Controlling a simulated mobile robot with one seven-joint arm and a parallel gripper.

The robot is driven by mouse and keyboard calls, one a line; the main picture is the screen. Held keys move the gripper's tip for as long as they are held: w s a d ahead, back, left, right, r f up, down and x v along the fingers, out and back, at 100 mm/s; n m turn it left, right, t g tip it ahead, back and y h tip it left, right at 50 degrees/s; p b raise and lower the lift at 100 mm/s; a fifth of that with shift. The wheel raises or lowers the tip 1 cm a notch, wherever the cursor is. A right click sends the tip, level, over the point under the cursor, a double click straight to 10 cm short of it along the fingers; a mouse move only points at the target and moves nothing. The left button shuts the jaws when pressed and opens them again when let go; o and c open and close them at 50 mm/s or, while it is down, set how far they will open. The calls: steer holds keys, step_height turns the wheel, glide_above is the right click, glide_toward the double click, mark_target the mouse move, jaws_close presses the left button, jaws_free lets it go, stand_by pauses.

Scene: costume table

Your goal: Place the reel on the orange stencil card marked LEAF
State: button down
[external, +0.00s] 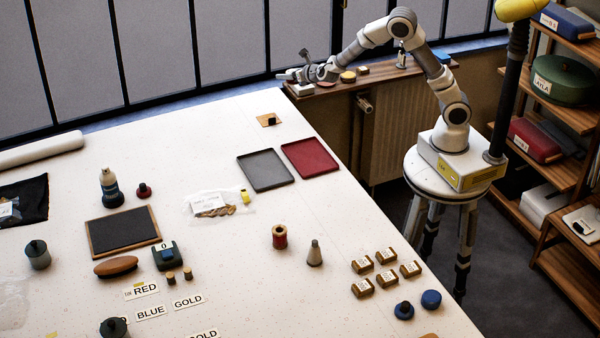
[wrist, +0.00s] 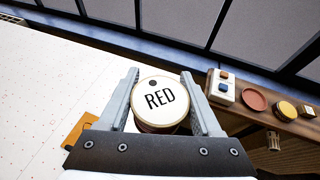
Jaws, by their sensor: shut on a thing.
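My gripper (wrist: 163,92) is shut on a reel (wrist: 160,100) with a round white top marked RED and a dark dot. A reddish-brown edge shows under the top. In the external view my gripper (external: 286,75) is at the far end of the table, near the window; the reel is too small to make out there. An orange card (external: 268,120) lies on the far part of the table with a small dark thing on it. Part of an orange card (wrist: 80,130) shows left of the gripper in the wrist view, its marking hidden. I cannot read LEAF anywhere.
A wooden shelf (wrist: 255,121) by the window holds a white block (wrist: 221,88), a red disc (wrist: 254,99) and a yellow disc (wrist: 287,109). Grey (external: 265,171) and red (external: 309,161) trays lie near the card. Another red reel (external: 280,237) stands on the table.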

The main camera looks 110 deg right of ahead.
steer(key=p, duration=0.2)
glide_above(264, 116)
step_height(264, 116, down, 7)
steer(key=shift+a+f, duration=0.1)
steer(key=shift+f, duration=1.95)
steer(key=shift+f, duration=0.1)
steer(key=shift+f+b, duration=0.1)
steer(key=shift+b, duration=0.25)
steer(key=shift+c, duration=0.3)
jaws_free()
